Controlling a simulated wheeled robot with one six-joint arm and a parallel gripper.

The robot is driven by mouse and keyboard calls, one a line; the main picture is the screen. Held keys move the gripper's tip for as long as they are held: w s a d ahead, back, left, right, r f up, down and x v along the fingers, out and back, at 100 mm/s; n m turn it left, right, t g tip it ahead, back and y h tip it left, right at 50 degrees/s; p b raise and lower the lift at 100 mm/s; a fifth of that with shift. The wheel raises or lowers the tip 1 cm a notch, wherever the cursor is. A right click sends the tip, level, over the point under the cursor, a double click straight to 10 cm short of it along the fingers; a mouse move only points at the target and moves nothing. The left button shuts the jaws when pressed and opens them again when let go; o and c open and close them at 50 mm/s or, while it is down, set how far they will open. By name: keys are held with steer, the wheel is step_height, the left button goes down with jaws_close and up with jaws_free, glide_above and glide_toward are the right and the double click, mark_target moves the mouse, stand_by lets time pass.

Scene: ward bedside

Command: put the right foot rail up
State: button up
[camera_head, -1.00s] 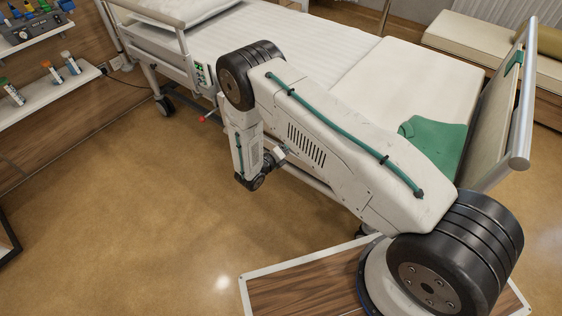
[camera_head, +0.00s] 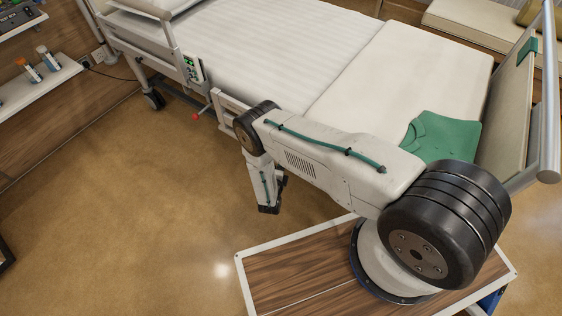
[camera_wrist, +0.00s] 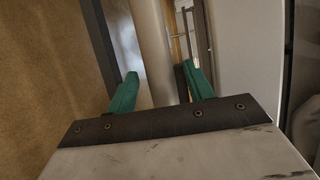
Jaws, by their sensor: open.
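The right foot rail (camera_head: 231,105) is a pale, low frame along the near side of the bed, sitting below the mattress top. Its left end shows in the head view; my arm hides much of the rest. In the wrist view my gripper (camera_wrist: 162,88) is open, with two green fingertips apart. A pale upright-looking bar (camera_wrist: 152,45), probably part of the rail, lies beyond and between the fingertips. I cannot tell whether it touches them.
The bed (camera_head: 390,75) has a footboard (camera_head: 515,95) at right and a green cloth (camera_head: 440,135) near it. A lever with a red tip (camera_head: 196,116) sticks out left of the rail. A shelf (camera_head: 40,85) stands at far left. The floor (camera_head: 120,220) in front is clear.

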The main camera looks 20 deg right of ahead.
steer(key=shift+x, duration=1.25)
steer(key=shift+a, duration=0.1)
jaws_close()
steer(key=shift+s+a, duration=0.1)
steer(key=shift+a, duration=0.05)
